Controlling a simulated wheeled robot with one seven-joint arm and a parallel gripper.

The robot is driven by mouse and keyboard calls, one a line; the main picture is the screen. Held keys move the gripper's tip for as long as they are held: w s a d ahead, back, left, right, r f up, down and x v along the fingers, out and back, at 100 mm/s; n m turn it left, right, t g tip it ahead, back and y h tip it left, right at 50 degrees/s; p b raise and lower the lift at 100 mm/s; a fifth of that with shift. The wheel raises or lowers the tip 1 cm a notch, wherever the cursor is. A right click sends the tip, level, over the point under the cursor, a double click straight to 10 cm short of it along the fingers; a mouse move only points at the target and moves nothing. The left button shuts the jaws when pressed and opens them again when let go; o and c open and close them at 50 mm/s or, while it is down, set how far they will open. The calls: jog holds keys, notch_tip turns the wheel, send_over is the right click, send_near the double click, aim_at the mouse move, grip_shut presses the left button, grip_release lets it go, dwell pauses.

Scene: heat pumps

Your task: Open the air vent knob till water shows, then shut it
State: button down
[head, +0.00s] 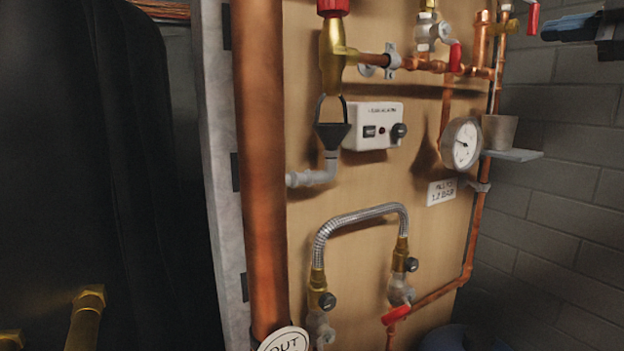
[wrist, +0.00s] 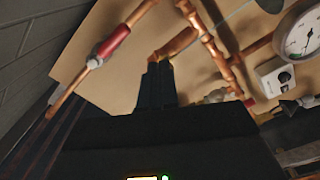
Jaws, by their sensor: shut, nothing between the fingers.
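I cannot make out the air vent knob for sure in either view. Brass and copper fittings (head: 506,7) show at the top right of the board in the head view, cut by the frame edge. My gripper (head: 548,31) is at the upper right there, to the right of these fittings and a red lever (head: 533,17). In the wrist view my gripper's dark fingers (wrist: 158,84) are shut and empty, with copper pipework beyond them. No water shows. A grey cup (head: 499,132) stands on a small shelf (head: 516,154) below the fittings.
A round gauge (head: 461,143) sits left of the cup. A white control box (head: 374,126), a thick copper pipe (head: 262,170) and a braided hose (head: 360,216) are on the wooden board. A grey block wall (head: 560,200) is at the right.

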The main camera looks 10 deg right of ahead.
jog(key=shift+x, duration=2.05)
jog(key=shift+a, duration=0.1)
jog(key=shift+s+a+f+b, duration=0.1)
jog(key=shift+a+f+b, duration=0.2)
jog(key=shift+b, duration=0.35)
jog(key=shift+d, duration=0.2)
jog(key=b+v, duration=0.1)
jog(key=v, duration=0.5)
jog(key=shift+d+b, duration=0.25)
jog(key=shift+b, duration=0.1)
jog(key=shift+f, duration=0.15)
